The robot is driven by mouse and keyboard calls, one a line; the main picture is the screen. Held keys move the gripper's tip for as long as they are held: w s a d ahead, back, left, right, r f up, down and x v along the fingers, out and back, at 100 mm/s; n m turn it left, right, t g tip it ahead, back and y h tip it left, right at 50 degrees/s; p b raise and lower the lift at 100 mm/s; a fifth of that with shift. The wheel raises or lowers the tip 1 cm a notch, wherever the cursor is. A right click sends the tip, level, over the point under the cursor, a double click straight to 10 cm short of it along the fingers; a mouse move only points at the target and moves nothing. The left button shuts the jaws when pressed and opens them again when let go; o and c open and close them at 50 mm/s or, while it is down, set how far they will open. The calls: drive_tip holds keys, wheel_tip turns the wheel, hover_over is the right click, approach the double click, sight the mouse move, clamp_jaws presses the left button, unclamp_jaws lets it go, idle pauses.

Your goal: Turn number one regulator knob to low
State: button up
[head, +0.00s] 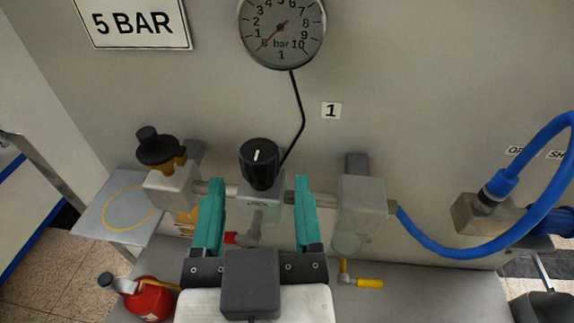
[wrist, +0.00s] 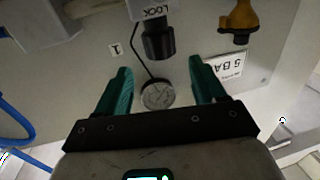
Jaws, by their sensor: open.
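The number one regulator knob (head: 260,164) is black and ribbed with a white mark on top. It sits on a grey block with a "LOCK" label, below the round gauge (head: 282,30) marked 1. The knob also shows in the wrist view (wrist: 158,42), above and between my fingers. My gripper (head: 258,190) has two teal fingers, open and empty. In the head view the fingers stand to the left and right of the knob's block, apart from the knob. The gauge needle points to the lower left, near the low end.
A filter with a black and yellow top (head: 160,150) stands left of the knob. A grey block (head: 362,205) stands on the right, with a blue hose (head: 450,248) running from it. A red canister (head: 148,300) is at lower left. A "5 BAR" sign (head: 132,22) hangs upper left.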

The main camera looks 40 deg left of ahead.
drive_tip(key=p+v, duration=0.1)
drive_tip(key=p, duration=0.2)
drive_tip(key=shift+s+d+r+p, duration=0.1)
drive_tip(key=shift+s+d+p, duration=0.15)
drive_tip(key=shift+s+p, duration=0.1)
drive_tip(key=shift+s+d, duration=0.1)
idle(0.5)
